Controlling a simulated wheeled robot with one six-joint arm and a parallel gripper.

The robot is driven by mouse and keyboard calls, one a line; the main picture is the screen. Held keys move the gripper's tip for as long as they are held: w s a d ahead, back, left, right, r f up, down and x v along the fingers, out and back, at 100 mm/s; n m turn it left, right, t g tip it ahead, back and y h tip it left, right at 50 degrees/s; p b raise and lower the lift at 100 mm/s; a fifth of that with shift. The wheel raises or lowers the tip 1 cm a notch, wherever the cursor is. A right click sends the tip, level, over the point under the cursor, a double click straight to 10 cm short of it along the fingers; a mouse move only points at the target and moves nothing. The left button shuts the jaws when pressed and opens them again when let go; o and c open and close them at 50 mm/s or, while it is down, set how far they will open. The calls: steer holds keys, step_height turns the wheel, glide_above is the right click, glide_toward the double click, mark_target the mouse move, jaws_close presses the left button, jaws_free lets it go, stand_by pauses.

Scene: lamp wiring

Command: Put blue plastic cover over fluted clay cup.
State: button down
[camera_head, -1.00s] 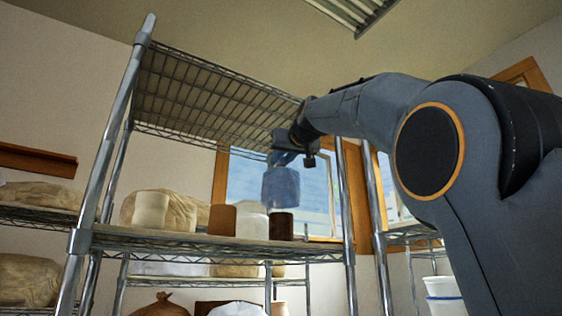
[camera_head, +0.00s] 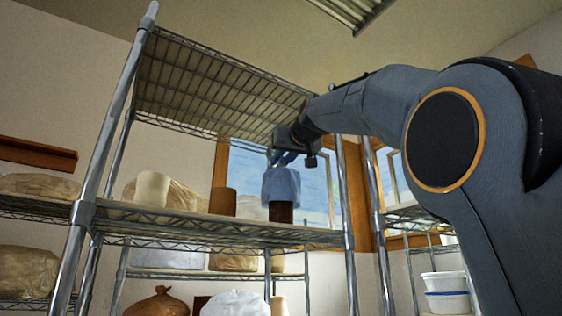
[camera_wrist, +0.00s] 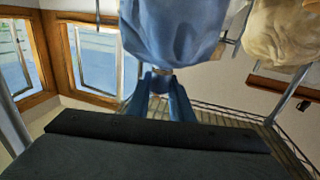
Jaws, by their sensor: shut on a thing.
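The blue plastic cover (camera_head: 281,186) hangs from my gripper (camera_head: 284,160), which is shut on its top. The dark brown cup (camera_head: 281,212), likely the fluted clay cup, stands upright on the wire shelf directly below. The cover's lower edge meets or overlaps the cup's top in the head view; I cannot tell whether it is around the rim or just in front of it. Fluting is too small to make out. In the wrist view the cover (camera_wrist: 172,30) fills the top middle, beyond the gripper fingers (camera_wrist: 160,82), and the cup is hidden.
On the same shelf (camera_head: 190,224) stand a brown cup (camera_head: 223,201), a pale cylinder (camera_head: 152,189) and wrapped bundles (camera_head: 184,197) to the left. A wire shelf (camera_head: 210,85) lies above, and a metal post (camera_head: 344,200) stands close on the right.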

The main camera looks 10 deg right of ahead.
mark_target(288, 174)
steer(key=shift+f+b, duration=2.85)
steer(key=shift+f, duration=0.2)
steer(key=shift+f+b, duration=0.4)
steer(key=c, duration=1.5)
jaws_free()
steer(key=shift+s+d+b, duration=0.2)
steer(key=shift+s+b, duration=0.15)
steer(key=shift+s, duration=1.6)
steer(key=shift+s+d+b, duration=0.2)
steer(key=shift+s+b, duration=0.15)
steer(key=shift+s, duration=1.6)
